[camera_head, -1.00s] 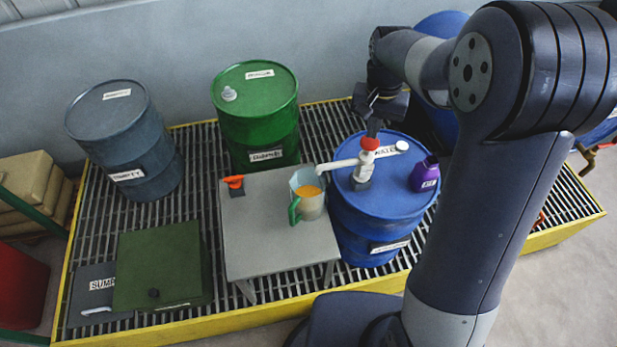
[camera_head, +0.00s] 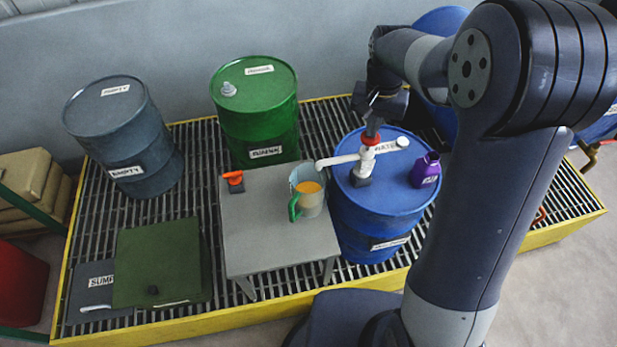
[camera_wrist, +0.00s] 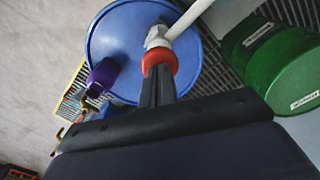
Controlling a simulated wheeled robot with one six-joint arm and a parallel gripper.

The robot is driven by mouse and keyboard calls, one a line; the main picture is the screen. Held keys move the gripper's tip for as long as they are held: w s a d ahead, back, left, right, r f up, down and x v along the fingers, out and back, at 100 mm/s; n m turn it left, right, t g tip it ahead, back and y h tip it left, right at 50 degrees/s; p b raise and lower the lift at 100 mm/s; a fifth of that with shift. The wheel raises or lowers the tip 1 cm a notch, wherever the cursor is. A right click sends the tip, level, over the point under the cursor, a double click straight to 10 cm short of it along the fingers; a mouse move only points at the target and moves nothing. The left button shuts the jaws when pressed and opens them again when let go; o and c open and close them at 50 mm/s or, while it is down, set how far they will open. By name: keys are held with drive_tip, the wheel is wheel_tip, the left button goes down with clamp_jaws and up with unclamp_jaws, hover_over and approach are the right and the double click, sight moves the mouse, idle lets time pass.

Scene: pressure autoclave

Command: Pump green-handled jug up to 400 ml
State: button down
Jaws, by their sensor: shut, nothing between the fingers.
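The green-handled jug (camera_head: 309,195) stands upright on the grey table, a clear jug with orange-yellow liquid in it; its level marks are too small to read. A white hand pump (camera_head: 364,166) with a red top (camera_head: 370,138) stands on the blue drum (camera_head: 372,215), its spout reaching left over the jug's mouth. My gripper (camera_head: 374,122) is shut and empty, its fingertips right at the red top from above. In the wrist view the shut fingers (camera_wrist: 158,88) meet the red top (camera_wrist: 159,60) and partly hide it; the jug is out of that view.
A purple bottle (camera_head: 425,170) stands on the blue drum to the right of the pump. A green drum (camera_head: 256,115) and a grey drum (camera_head: 125,137) stand behind. An orange-red object (camera_head: 234,180) sits on the table's back left corner. The table's front (camera_head: 270,255) is clear.

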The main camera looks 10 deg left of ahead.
drive_tip(key=shift+f+b, duration=1)
drive_tip(key=shift+f, duration=0.7)
drive_tip(key=shift+r+p, duration=1.8)
drive_tip(key=shift+r, duration=0.55)
drive_tip(key=shift+r, duration=0.15)
wheel_tip(320, 180, up, 6)
drive_tip(key=p, duration=0.4)
drive_tip(key=shift+p, duration=0.35)
drive_tip(key=shift+f, duration=0.2)
